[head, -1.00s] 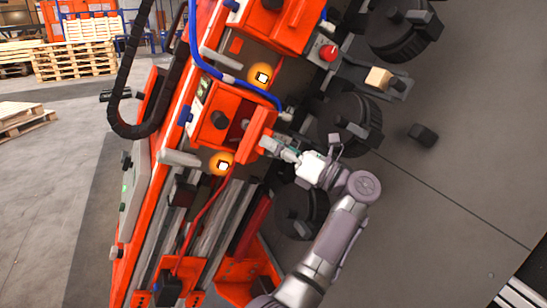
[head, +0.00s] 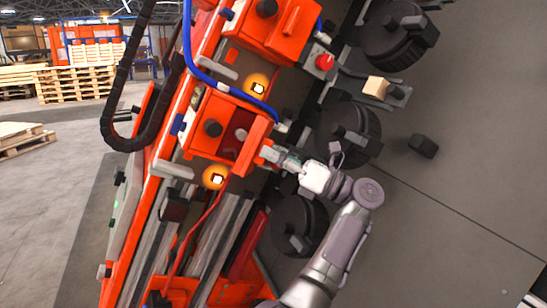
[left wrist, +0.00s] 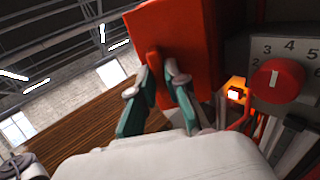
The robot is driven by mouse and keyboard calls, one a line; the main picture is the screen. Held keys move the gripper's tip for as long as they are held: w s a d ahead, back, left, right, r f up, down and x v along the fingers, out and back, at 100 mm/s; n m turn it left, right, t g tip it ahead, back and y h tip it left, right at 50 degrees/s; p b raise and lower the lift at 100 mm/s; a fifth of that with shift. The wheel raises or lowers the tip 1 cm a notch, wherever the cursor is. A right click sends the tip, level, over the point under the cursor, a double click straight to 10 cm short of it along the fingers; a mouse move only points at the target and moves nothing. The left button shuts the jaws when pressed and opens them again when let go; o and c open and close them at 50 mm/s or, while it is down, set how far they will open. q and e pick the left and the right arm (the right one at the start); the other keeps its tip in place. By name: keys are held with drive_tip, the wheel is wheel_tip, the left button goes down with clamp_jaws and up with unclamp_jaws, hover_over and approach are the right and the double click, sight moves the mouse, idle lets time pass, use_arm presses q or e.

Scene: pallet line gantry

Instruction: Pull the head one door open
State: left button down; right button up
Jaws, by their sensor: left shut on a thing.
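The head one door looks to be the orange panel (head: 252,146) on the middle orange box (head: 207,122) of the machine in the head view. It stands out from the box at an angle, with a dark gap and a round grey part showing between them. My left gripper (head: 274,154) is at the door's outer side. In the left wrist view, the green fingertips of my left gripper (left wrist: 157,98) are on either side of the orange handle (left wrist: 152,62), shut on it, and the door (left wrist: 188,40) rises behind. My right gripper is not in view.
Another orange box (head: 272,28) and a red knob (head: 324,62) are above. A red dial (left wrist: 277,80) is close by at the right in the left wrist view. A blue hose (head: 232,91), lit lamps and black wheels (head: 345,135) crowd the machine. Grey floor is open at right.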

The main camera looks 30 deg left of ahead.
use_arm(q)
drive_tip(key=c, duration=1.2)
unclamp_jaws()
drive_tip(key=shift+o, duration=0.2)
